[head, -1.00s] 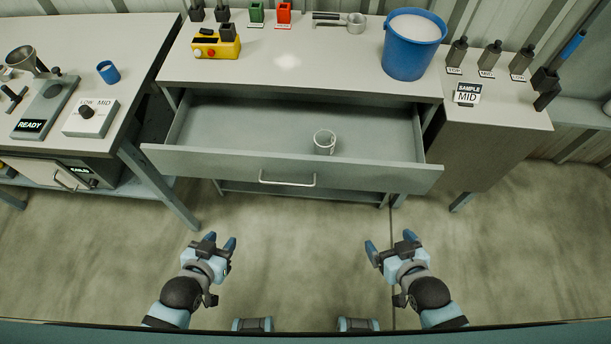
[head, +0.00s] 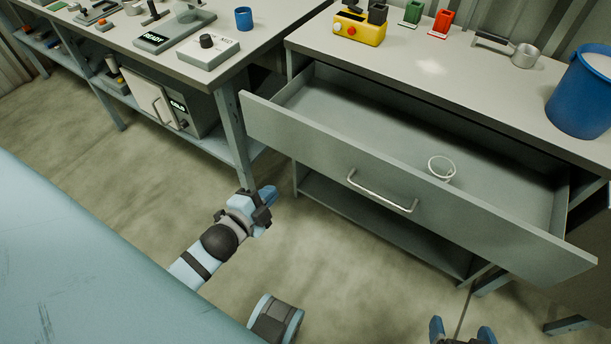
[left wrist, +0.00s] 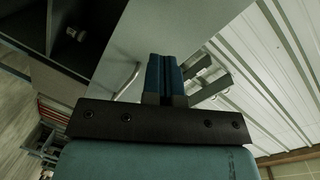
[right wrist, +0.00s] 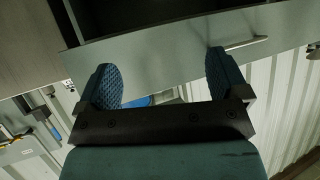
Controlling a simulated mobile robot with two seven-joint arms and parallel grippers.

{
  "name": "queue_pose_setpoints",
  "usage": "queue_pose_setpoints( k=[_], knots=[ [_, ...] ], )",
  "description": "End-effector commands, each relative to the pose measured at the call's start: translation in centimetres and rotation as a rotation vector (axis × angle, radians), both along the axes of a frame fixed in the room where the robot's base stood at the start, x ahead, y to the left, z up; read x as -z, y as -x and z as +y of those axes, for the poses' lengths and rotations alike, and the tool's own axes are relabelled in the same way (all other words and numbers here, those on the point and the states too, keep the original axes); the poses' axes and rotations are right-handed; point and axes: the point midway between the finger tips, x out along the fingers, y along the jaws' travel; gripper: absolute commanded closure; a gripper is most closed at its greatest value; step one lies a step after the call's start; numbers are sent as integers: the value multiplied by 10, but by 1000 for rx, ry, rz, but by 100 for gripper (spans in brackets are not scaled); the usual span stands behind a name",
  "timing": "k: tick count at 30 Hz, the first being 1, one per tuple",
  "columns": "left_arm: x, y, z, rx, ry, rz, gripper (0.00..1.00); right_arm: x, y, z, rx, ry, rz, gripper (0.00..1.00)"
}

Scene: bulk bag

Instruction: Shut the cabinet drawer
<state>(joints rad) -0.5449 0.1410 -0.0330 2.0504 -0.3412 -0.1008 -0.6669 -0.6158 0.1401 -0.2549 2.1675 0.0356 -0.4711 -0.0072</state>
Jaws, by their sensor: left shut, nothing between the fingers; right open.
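The cabinet drawer (head: 400,185) is pulled out from under the grey bench, with a pale bar handle (head: 382,191) on its front. A clear cup (head: 441,168) stands inside it. My left gripper (head: 264,203) is shut and empty, in front of and apart from the drawer's left part; its closed fingers also show in the left wrist view (left wrist: 165,77). My right gripper (head: 463,330) is open and empty at the bottom edge of the head view, below the drawer front. The right wrist view shows its spread fingers (right wrist: 165,82) and the handle (right wrist: 246,43) beyond them.
A blue bucket (head: 583,92), a yellow control box (head: 359,26) and a metal pan (head: 524,55) stand on the bench top. A second table (head: 190,67) with a labelled device stands at left, its leg near my left gripper. The floor before the drawer is clear.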

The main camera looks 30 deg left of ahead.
Motion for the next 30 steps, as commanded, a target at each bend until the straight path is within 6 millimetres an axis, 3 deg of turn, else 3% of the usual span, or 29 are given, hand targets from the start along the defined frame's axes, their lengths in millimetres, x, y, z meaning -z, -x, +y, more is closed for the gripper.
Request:
queue_pose_setpoints(
  k=[1,7,17,30],
  knots=[
    [26,-5,7,5,-83,-39,100,28,-1,1,-2,-6,-6,7],
    [39,-15,27,19,-350,-147,100,49,-2,5,-7,-25,-20,7],
    [37,-33,32,22,-451,-184,100,50,-2,7,-10,-33,-27,7],
    [37,-122,29,21,-447,-182,100,50,-4,10,-14,-52,-51,7]
  ],
)
